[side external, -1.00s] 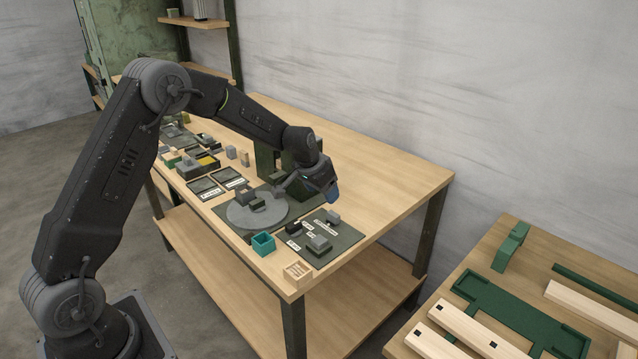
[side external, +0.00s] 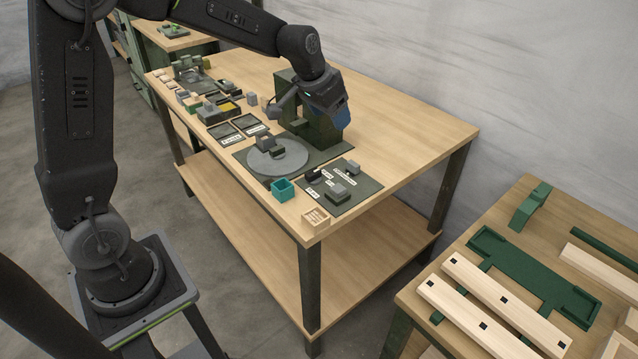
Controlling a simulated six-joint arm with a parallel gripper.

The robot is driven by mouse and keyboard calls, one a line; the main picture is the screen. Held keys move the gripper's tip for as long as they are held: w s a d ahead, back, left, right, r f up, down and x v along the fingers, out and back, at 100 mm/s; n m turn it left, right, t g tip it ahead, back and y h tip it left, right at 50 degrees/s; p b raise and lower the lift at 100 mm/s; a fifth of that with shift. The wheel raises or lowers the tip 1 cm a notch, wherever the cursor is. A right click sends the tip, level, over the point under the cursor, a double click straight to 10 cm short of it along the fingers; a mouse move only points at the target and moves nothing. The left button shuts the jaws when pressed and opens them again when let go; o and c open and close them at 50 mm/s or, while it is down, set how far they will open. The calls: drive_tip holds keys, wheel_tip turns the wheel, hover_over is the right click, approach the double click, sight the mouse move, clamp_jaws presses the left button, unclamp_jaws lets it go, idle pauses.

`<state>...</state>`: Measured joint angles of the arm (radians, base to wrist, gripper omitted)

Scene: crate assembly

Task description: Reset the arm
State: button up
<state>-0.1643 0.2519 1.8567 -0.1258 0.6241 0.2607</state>
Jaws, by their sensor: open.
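My gripper (side external: 338,113), dark with blue at its tip, points down over the back of the work table (side external: 420,140). In this view it overlaps the dark green upright block (side external: 292,92) behind the round grey plate (side external: 298,163). It is open, and I see nothing held in it. The gap between its fingers is hard to make out. Part of the green block is hidden behind the gripper and wrist. I cannot tell whether gripper and block touch.
A teal open box (side external: 283,190) and a small wooden crate (side external: 315,219) stand at the table's front corner. A dark mat (side external: 362,190) holds small grey blocks. A second table at right carries a green frame (side external: 525,272) and wooden slats (side external: 480,290). The table's right back is clear.

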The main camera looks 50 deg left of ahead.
drive_tip(key=s+d+r, duration=0.2)
drive_tip(key=s, duration=0.7)
drive_tip(key=s+d+r, duration=0.2)
drive_tip(key=s, duration=0.7)
drive_tip(key=s+d+r, duration=0.2)
drive_tip(key=s, duration=0.7)
drive_tip(key=shift+d+t, duration=0.3)
drive_tip(key=shift+t, duration=0.1)
drive_tip(key=shift+w, duration=0.1)
idle(0.3)
